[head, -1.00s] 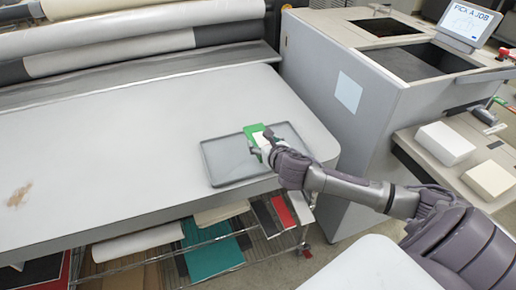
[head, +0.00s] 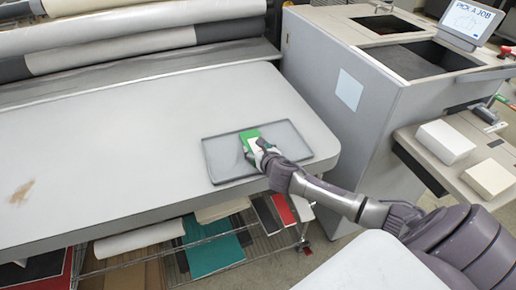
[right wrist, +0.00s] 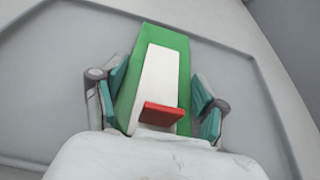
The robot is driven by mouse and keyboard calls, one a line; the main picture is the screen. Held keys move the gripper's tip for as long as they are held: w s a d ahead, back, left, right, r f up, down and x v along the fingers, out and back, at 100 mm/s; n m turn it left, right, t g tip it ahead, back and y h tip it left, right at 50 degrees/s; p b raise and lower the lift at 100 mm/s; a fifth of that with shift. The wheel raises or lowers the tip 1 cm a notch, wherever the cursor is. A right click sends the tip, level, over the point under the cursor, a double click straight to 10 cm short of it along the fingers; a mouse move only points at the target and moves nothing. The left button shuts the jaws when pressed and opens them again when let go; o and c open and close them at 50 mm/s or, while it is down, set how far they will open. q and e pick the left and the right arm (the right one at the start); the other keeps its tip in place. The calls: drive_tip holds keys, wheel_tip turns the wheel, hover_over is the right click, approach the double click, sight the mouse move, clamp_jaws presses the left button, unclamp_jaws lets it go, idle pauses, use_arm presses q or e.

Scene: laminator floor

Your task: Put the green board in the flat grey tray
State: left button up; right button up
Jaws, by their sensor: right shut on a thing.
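The green board (head: 249,134) is at my right gripper (head: 256,148), over the middle of the flat grey tray (head: 216,167). In the right wrist view the green board (right wrist: 167,37) has a white strip and a small red piece on its upper side. The fingers of my right gripper (right wrist: 160,100), with teal pads, are shut on the board from both sides. The tray (right wrist: 50,75) spreads below it; whether the board touches its floor I cannot tell. My left gripper is not in view.
The tray lies near the right front corner of the grey laminator table (head: 110,150). A grey machine (head: 345,120) with a screen stands to the right. Two pale blocks lie on a side shelf (head: 455,165).

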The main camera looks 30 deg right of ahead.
drive_tip(key=o, duration=1.1)
drive_tip(key=shift+f, duration=0.1)
drive_tip(key=shift+o, duration=0.2)
drive_tip(key=shift+r, duration=0.25)
drive_tip(key=shift+s, duration=0.3)
drive_tip(key=v, duration=1.1)
drive_tip(key=shift+s+a+b, duration=0.15)
drive_tip(key=shift+s+b, duration=0.05)
drive_tip(key=shift+b, duration=0.15)
